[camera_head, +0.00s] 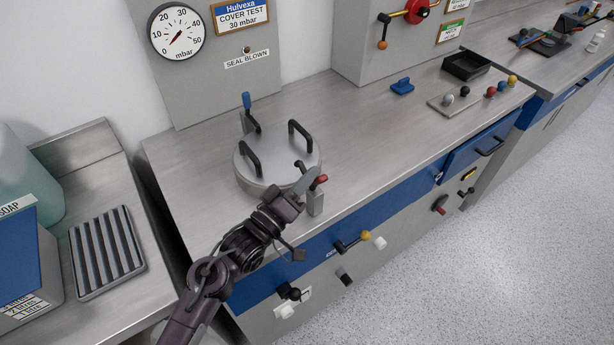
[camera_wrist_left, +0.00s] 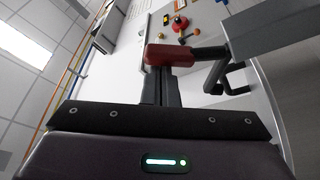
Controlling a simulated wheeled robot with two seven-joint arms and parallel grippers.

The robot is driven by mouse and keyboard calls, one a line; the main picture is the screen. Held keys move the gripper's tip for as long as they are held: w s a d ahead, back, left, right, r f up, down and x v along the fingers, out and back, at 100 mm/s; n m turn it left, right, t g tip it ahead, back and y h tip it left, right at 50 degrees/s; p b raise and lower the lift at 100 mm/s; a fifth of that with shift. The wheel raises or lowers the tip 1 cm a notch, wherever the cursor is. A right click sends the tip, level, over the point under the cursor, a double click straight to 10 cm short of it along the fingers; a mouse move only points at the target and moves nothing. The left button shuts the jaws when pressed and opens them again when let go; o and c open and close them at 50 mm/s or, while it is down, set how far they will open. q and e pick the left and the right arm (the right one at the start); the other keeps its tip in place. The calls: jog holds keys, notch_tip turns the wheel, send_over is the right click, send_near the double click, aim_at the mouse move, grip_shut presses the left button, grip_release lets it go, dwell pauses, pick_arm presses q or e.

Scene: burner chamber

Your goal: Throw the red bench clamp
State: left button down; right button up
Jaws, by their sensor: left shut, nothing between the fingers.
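The red bench clamp (camera_head: 320,179) stands at the front edge of the steel bench, a red grip on a grey post, beside the round lidded vessel (camera_head: 262,170). In the left wrist view the red grip (camera_wrist_left: 168,55) lies just beyond my fingertips and overlaps them; I cannot tell whether they touch. My left gripper (camera_head: 306,176) is at the clamp, just left of its red grip in the head view, shut with nothing held; it also shows in the left wrist view (camera_wrist_left: 161,75). A blue-handled clamp (camera_head: 247,103) stands upright behind the vessel. My right gripper is not in view.
A pressure gauge (camera_head: 177,34) hangs on the back panel. A yellow-tipped lever (camera_head: 364,236) and other knobs stick out of the bench front below the clamp. A black tray (camera_head: 466,66) and colored knobs stand at the right.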

pick_arm(q)
jog(key=s+m+h+b, duration=0.1)
jog(key=m, duration=0.1)
jog(key=s+d+f+m+h+b, duration=0.1)
jog(key=m+b, duration=0.1)
jog(key=m, duration=0.1)
jog(key=s+d+f+m+g+h+b, duration=0.1)
jog(key=m, duration=0.2)
jog(key=shift+d+f, duration=0.1)
jog(key=shift+f, duration=0.1)
jog(key=shift+s+f, duration=0.1)
dwell(0.5)
